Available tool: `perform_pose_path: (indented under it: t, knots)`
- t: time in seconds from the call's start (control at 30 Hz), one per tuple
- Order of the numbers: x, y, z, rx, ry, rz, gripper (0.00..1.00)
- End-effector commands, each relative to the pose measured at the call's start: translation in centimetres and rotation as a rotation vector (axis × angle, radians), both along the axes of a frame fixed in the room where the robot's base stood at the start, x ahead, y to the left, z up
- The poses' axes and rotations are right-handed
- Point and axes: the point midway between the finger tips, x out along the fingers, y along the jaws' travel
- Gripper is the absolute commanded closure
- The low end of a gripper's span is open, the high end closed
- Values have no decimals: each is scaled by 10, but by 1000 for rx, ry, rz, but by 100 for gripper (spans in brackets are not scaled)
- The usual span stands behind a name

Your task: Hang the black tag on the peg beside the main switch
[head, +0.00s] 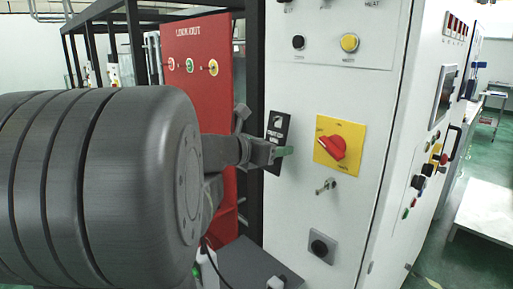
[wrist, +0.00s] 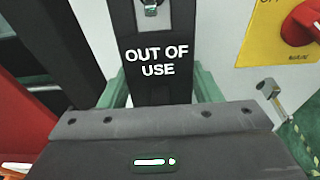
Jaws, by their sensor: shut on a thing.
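The black tag (head: 277,128) is upright in front of the white cabinet face, left of the main switch (head: 333,147), a red knob on a yellow plate. In the wrist view the tag (wrist: 160,60) reads "OUT OF USE"; its top is cut off. My gripper (head: 281,152) is shut on the tag's lower part, with green fingers on both sides of it. A metal fitting like a peg (head: 325,185) sticks out below the switch; it also shows in the wrist view (wrist: 271,90). I cannot tell whether the tag touches the cabinet or any peg behind it.
A red lockout board (head: 196,65) with round tags stands left of the cabinet, beside a black frame (head: 250,60). A dark knob on a grey plate (head: 319,247) is lower on the white cabinet (head: 370,90). My arm covers the left of the head view.

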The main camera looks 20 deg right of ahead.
Motion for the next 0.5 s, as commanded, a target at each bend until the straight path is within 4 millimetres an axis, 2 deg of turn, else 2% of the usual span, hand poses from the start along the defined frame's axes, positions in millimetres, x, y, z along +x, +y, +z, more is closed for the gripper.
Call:
perform_pose_path:
  t: [0.47,0.5]
  knots:
    - [0,0,0,0,0,0,65]
    - [0,0,0,0,0,0,36]
